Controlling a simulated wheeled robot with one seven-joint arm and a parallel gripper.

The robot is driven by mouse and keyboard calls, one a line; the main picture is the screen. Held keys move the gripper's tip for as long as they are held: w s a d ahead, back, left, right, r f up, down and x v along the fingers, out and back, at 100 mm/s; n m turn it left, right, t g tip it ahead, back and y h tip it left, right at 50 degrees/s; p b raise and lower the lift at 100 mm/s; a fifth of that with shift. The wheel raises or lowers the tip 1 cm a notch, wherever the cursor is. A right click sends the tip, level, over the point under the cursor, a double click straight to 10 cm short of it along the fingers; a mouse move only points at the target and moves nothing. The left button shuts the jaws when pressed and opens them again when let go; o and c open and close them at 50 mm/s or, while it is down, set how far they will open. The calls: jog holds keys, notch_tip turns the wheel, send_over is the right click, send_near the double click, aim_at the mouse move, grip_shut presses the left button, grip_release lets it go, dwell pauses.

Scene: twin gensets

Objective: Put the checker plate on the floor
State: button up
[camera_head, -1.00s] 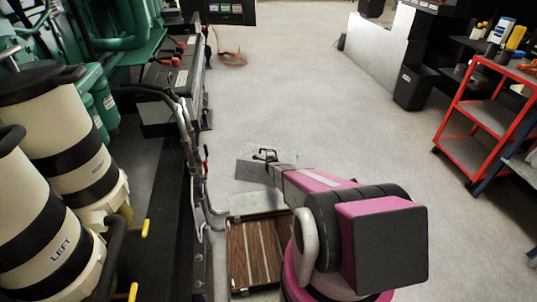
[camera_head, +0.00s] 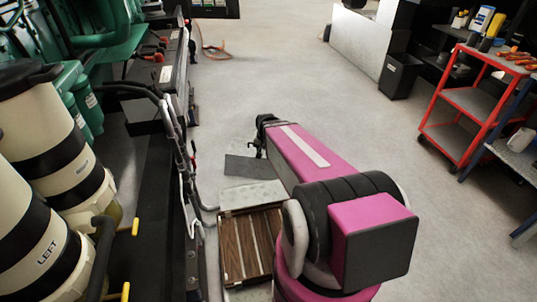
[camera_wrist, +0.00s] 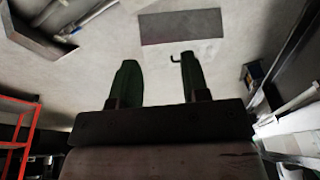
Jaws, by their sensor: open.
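The checker plate (camera_head: 248,167) is a dark grey rectangle that looks flat on the floor, just beyond the wooden-slatted box. In the wrist view the plate (camera_wrist: 180,27) lies at the top, past my fingertips and apart from them. My gripper (camera_head: 261,143) is at the end of the pink arm, above and just beyond the plate's right side. In the wrist view my gripper (camera_wrist: 157,72) is open, with two dark green fingers and nothing between them. The plate's tread pattern is too small to tell.
A light grey panel (camera_head: 252,194) and a wooden-slatted box (camera_head: 247,245) lie nearer me. The genset with its hoses (camera_head: 170,130) borders the left. A red cart (camera_head: 462,103) stands at right. Open concrete floor (camera_head: 310,90) lies ahead.

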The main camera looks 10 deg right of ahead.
jog(key=s+r+n+g, duration=0.2)
jog(key=s+r, duration=0.3)
jog(key=s, duration=0.4)
jog(key=shift+s+r+n, duration=0.15)
jog(key=shift+r+n, duration=0.05)
jog(key=shift+n, duration=0.3)
